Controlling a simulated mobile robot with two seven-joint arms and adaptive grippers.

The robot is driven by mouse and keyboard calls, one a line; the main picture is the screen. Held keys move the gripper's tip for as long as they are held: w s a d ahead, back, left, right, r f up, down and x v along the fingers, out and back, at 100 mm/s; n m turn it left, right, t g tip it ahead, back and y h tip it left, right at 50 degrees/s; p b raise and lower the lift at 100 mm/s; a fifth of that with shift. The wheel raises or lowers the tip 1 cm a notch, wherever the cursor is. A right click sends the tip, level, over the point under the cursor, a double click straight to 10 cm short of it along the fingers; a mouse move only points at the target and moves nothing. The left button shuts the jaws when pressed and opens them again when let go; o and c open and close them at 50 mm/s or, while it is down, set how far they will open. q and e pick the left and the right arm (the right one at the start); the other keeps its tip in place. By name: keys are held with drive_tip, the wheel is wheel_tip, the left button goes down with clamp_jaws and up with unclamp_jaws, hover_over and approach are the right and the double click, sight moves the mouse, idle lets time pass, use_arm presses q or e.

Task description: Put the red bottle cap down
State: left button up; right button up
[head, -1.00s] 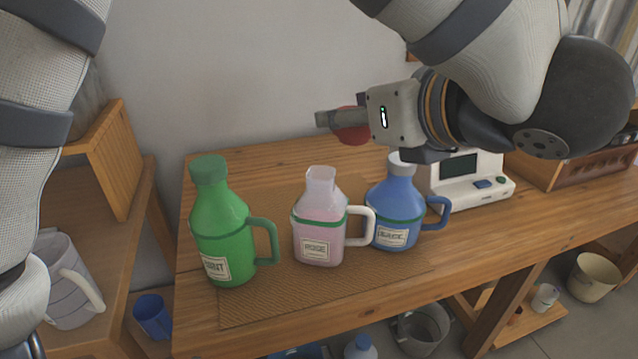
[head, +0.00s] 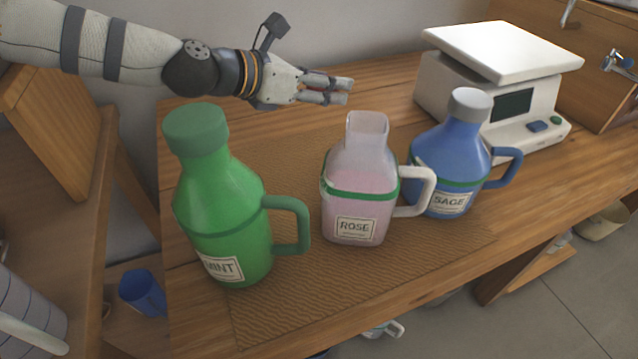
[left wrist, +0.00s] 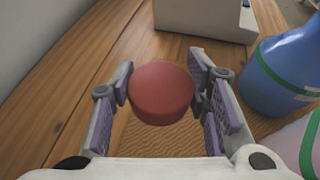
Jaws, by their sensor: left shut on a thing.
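The red bottle cap (left wrist: 160,92) sits between the fingers of my left gripper (left wrist: 161,100) in the left wrist view. In the head view my left gripper (head: 335,91) is behind the bottles, near the back of the table, its fingers pointing right. It is shut on the cap, which is mostly hidden by the fingers there. I cannot tell whether the cap touches the surface below. The rose bottle (head: 359,205), pink and without a cap, stands in front of the gripper. My right gripper is not in view.
The green mint bottle (head: 222,215) stands left and the blue sage bottle (head: 447,160) right, both capped. A white scale (head: 450,92) stands at the back right. The ribbed mat (head: 300,290) is clear in front.

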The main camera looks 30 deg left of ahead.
sight(323, 147)
use_arm(q)
wheel_tip(323, 147, down, 10)
drive_tip(key=b, duration=0.3)
drive_tip(key=shift+s+d, duration=0.1)
drive_tip(key=shift+s, duration=0.05)
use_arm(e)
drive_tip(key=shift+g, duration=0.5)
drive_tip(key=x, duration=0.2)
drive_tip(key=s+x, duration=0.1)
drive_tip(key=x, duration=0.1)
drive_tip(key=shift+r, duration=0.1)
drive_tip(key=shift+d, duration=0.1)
use_arm(q)
drive_tip(key=shift+f+b, duration=0.3)
drive_tip(key=shift+f, duration=0.05)
drive_tip(key=o, duration=1)
drive_tip(key=shift+c, duration=0.2)
drive_tip(key=shift+r, duration=0.1)
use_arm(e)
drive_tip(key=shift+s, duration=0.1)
